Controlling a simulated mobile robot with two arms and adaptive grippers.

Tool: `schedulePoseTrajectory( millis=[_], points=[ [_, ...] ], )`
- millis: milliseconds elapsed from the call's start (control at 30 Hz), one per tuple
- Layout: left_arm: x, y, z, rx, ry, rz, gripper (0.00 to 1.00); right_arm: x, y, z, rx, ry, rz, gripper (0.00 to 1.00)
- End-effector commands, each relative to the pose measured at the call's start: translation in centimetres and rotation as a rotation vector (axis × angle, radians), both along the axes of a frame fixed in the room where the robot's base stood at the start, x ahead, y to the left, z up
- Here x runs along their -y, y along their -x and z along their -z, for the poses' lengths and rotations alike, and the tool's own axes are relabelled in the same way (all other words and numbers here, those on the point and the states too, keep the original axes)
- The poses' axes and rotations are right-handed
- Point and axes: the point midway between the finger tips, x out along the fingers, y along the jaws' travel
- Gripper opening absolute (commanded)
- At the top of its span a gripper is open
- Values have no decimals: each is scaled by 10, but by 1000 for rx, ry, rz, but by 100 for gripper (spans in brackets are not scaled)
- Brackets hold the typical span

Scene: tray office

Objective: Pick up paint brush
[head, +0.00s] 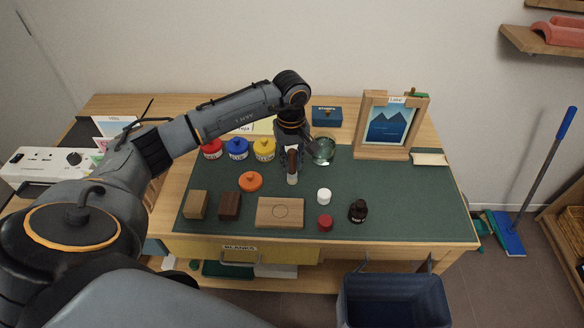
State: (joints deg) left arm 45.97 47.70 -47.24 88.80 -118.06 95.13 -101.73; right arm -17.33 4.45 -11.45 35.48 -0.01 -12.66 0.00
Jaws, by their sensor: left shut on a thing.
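The paint brush (292,163) has a brown handle and a pale lower end. It stands roughly upright under my left gripper (292,149), above the green mat (345,182). My left gripper is shut on the brush, and its arm reaches in from the left over the desk. I cannot tell whether the brush tip touches the mat. My right gripper does not show.
Red (212,149), blue (237,148) and yellow (264,149) pots stand left of the brush. A glass bowl (324,151) is close on its right. A framed picture (390,124) stands further right. Wood blocks, an orange lid (250,181) and a dark bottle (358,211) lie nearer.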

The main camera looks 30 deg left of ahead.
Motion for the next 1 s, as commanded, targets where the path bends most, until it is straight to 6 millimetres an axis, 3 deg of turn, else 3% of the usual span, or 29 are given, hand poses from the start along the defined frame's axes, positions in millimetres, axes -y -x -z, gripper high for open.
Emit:
schedulePoseTrajectory(
  millis=[233,400,667,1000],
  points=[
    [0,-1,-8,3,0,1,0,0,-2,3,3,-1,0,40],
    [1,0,-35,7,-1,2,0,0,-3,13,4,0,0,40],
    [33,44,-94,6,-1,6,0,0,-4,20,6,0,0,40],
    [76,99,-123,4,0,4,0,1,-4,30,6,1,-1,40]
  ],
)
